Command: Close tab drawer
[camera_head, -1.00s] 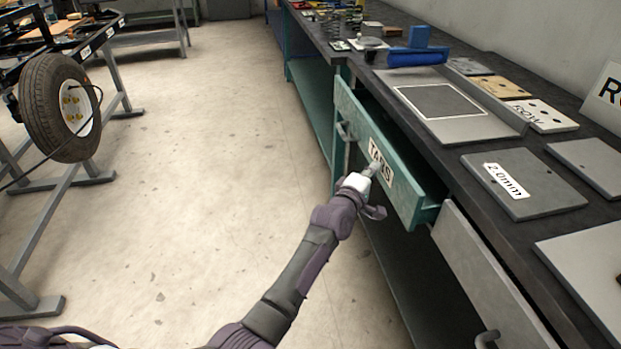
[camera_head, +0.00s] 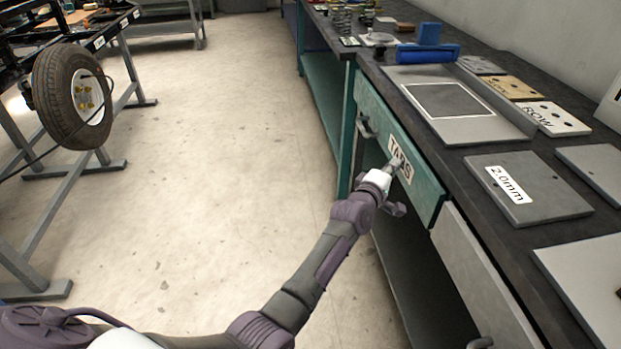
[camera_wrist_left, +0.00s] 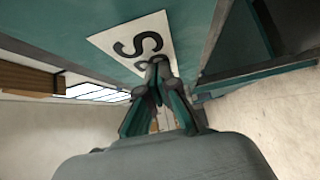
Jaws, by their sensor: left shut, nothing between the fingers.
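The teal drawer (camera_head: 428,196) with the white "TABS" label sits in the workbench, its front nearly level with the bench edge in the head view. In the left wrist view, the drawer front (camera_wrist_left: 85,30) fills the top, with part of its label showing. My left gripper (camera_head: 398,165) is shut and empty, its fingertips at the label and apparently touching it. It also shows in the left wrist view (camera_wrist_left: 158,68), where the fingers cover part of the label. The drawer's handle (camera_head: 366,127) is left of the gripper, not held. My right gripper is not in view.
The dark bench top holds a grey plate marked "2.0mm" (camera_head: 525,188), a framed plate (camera_head: 455,105) and a blue tool (camera_head: 428,45). A grey drawer (camera_head: 480,260) is beside the teal one. A wheel (camera_head: 72,98) on a stand is at left. The floor between is clear.

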